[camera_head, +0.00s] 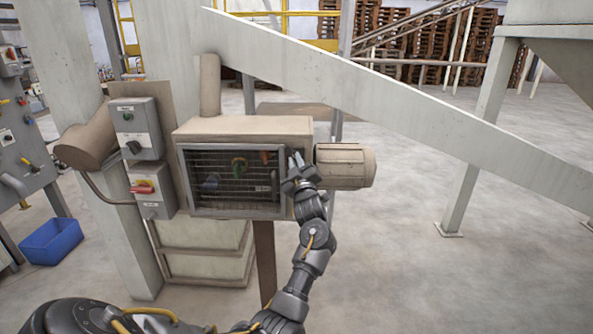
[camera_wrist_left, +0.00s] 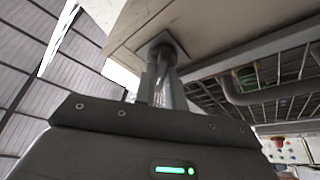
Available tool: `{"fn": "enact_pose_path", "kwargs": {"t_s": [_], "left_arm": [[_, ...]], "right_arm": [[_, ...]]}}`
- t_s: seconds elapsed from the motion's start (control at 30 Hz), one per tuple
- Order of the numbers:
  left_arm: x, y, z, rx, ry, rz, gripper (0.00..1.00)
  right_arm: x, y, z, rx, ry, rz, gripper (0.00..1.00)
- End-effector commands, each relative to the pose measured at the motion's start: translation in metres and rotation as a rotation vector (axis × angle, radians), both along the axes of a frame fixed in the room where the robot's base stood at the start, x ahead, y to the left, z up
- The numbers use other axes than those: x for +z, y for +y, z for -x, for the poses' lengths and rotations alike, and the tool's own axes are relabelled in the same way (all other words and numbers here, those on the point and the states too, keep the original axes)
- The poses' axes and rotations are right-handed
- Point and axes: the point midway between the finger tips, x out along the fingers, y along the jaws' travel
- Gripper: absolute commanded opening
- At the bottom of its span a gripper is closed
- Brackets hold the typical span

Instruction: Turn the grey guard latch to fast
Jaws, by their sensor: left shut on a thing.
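The beige machine housing (camera_head: 245,126) has a wire-mesh guard (camera_head: 235,205) with a grey frame on its front. My left gripper (camera_head: 297,163) is at the right edge of this guard, shut on the grey guard latch. In the left wrist view, the latch (camera_wrist_left: 162,42) is a small grey round part on the beige housing. The fingers of my left gripper (camera_wrist_left: 164,82) are closed around it and hide most of it. I cannot tell which way the latch is turned. My right gripper is not in view.
A beige motor (camera_head: 345,167) sticks out close to the right of my gripper. Two grey switch boxes (camera_head: 136,128), the lower with a red handle, are left of the guard. A sloping pale beam (camera_head: 400,100) crosses behind. A blue bin (camera_head: 52,240) stands on the floor.

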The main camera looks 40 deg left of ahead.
Motion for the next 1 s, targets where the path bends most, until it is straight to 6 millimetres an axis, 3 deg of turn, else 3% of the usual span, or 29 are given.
{"fn": "enact_pose_path", "kwargs": {"t_s": [0.5, 1.0], "left_arm": [[-0.001, -0.002, -0.001, -0.003, -0.3, 0.393, 0.0], [0.001, -0.001, -0.001, -0.003, -0.514, 0.675, 0.0]], "right_arm": [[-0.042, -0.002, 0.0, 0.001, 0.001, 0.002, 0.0], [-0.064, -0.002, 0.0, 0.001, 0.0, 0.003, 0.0]]}}
